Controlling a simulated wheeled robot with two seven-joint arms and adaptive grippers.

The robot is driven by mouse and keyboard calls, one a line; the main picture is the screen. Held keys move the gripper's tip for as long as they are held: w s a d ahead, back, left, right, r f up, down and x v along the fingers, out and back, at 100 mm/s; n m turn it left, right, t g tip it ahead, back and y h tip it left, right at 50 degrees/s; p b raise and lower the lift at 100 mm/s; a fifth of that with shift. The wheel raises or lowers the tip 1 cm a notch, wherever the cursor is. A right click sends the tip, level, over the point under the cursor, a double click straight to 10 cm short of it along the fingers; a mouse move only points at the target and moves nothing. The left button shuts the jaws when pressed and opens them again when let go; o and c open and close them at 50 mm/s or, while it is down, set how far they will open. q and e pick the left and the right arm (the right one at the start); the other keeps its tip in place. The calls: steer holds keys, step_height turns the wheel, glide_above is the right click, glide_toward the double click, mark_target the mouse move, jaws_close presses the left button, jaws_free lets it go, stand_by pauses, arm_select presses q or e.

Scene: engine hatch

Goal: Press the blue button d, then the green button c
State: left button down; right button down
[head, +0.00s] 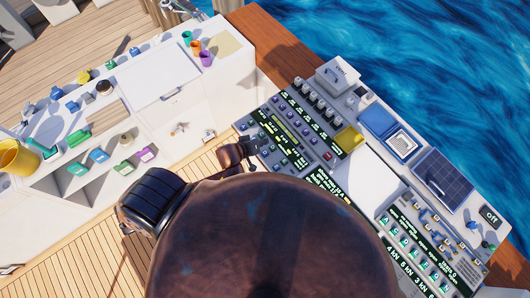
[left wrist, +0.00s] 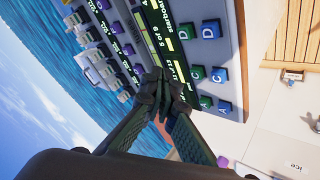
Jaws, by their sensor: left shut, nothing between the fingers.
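In the left wrist view a grey panel carries square lettered buttons in two columns, green and blue. The blue button D (left wrist: 210,30) is at the top right of the group. The green button C (left wrist: 198,73) is lower, in the other column. My left gripper (left wrist: 160,84) is shut and empty, its fingertips over the panel's display strip, left of green C in the picture. I cannot tell whether the tips touch the panel. In the head view the left gripper (head: 251,146) is at the panel's left edge; the lettered buttons there are too small to read. My right gripper is not in view.
The console (head: 300,130) holds displays, rows of purple knobs, a yellow block (head: 348,139) and a blue device (head: 379,122). A white counter (head: 155,75) with coloured cups and small items stands at left. Blue and green A buttons lie beside the C buttons. Water lies beyond.

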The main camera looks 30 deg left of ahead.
mark_target(264, 153)
arm_select(q)
step_height(264, 153, down, 8)
steer(key=b, duration=0.7)
steer(key=shift+f, duration=0.25)
stand_by(0.6)
steer(key=shift+f, duration=0.1)
stand_by(0.3)
steer(key=shift+f, duration=0.3)
steer(key=shift+f, duration=0.1)
stand_by(0.4)
